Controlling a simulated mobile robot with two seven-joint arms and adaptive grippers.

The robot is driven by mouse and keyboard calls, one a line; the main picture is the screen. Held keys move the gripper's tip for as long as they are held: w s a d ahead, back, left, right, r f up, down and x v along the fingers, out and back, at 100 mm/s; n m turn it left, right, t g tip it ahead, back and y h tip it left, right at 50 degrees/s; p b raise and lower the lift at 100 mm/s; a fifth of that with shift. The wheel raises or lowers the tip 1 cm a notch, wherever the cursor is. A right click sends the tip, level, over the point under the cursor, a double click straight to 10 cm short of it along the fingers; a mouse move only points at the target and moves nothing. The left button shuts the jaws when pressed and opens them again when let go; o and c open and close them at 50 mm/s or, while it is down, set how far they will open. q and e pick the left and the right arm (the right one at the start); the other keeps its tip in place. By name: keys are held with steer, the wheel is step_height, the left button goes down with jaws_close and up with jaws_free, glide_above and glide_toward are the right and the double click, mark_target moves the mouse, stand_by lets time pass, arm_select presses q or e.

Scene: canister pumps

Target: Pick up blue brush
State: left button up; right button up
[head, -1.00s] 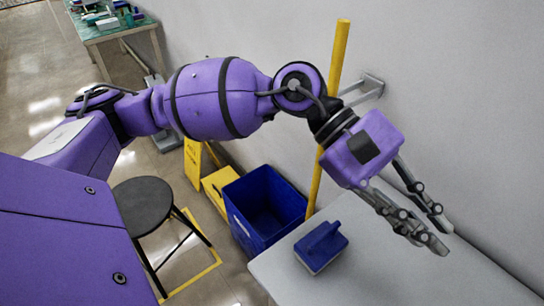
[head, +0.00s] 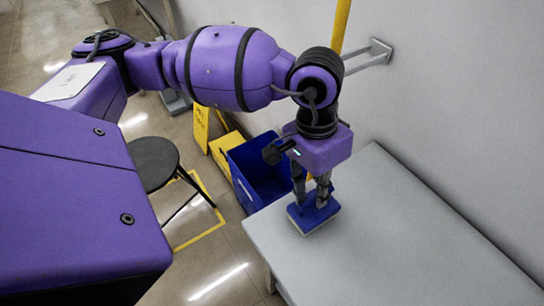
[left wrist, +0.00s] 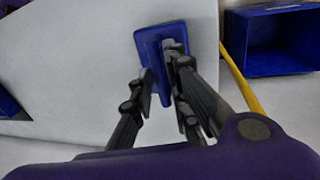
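The blue brush (head: 318,218), a flat block with a raised handle, lies on the grey table near its back left corner. My left gripper (head: 311,200) points down right over it, with its fingertips low at the brush. In the left wrist view the brush (left wrist: 152,42) shows beyond the fingers. The left gripper (left wrist: 158,66) is open there, with one finger on each side of the brush's handle. Contact between the fingers and the handle cannot be made out. My right gripper is not in view.
A blue bin (head: 243,160) stands on the floor beyond the table (head: 400,235). A black stool (head: 154,162) stands left of it. A yellow pole (head: 341,28) leans near the wall rail (head: 368,58). The rest of the tabletop is clear.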

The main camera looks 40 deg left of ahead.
arm_select(q)
steer(key=shift+d+f, duration=0.2)
steer(key=shift+f, duration=0.8)
jaws_close()
steer(key=shift+r, duration=0.1)
steer(key=shift+r, duration=4.95)
